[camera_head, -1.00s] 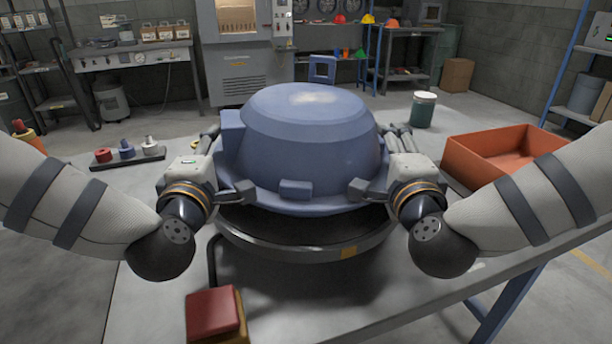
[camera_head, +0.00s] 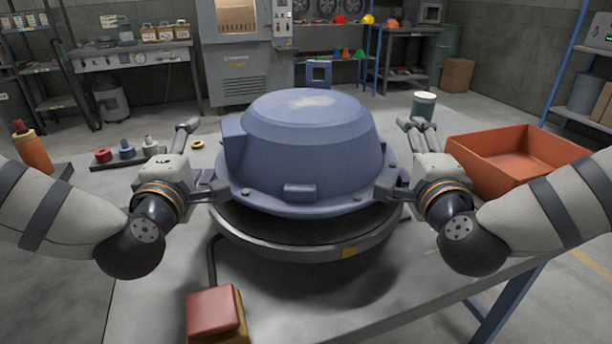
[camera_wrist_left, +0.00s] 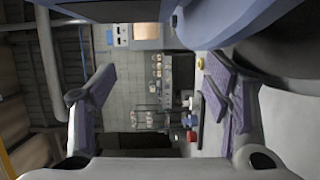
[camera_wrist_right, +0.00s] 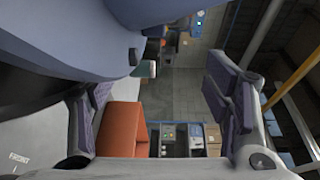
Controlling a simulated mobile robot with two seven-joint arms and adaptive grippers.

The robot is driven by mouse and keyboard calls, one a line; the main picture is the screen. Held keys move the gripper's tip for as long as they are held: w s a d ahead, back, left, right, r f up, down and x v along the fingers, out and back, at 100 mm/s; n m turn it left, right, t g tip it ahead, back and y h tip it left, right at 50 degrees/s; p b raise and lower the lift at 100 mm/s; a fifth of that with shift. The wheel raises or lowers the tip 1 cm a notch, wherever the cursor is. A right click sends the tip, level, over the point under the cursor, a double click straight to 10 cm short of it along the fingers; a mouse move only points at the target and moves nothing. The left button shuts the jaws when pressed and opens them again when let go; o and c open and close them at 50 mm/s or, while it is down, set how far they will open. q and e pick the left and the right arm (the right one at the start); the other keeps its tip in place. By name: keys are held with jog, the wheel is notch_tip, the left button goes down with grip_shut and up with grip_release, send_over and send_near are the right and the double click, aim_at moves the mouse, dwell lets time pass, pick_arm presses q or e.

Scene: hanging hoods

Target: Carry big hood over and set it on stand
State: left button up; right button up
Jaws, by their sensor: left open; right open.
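The big hood (camera_head: 308,150) is a blue-grey dome with a wide flange. It sits upright on the round dark stand (camera_head: 300,243), covering most of its top. My left gripper (camera_head: 208,163) is open beside the hood's left edge, and my right gripper (camera_head: 403,163) is open beside its right edge. In the left wrist view the hood (camera_wrist_left: 235,20) crosses the top right, outside the spread fingers. In the right wrist view the hood (camera_wrist_right: 60,45) fills the upper left, with no part between the fingers. The contact under the flange is hidden.
The stand is on a grey table with a red button box (camera_head: 213,312) at the front. An orange bin (camera_head: 515,158) stands at right, with a green jar (camera_head: 423,106) behind. A tray with several coloured parts (camera_head: 127,154) lies at left. Shelves and a cabinet line the back wall.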

jog(key=shift+s, duration=0.15)
pick_arm(q)
jog(key=s, duration=0.7)
jog(key=shift+s+r, duration=0.15)
jog(key=shift+s, duration=0.1)
pick_arm(e)
jog(key=s, duration=0.7)
jog(key=shift+s+r, duration=0.15)
pick_arm(q)
jog(key=shift+c, duration=1.4)
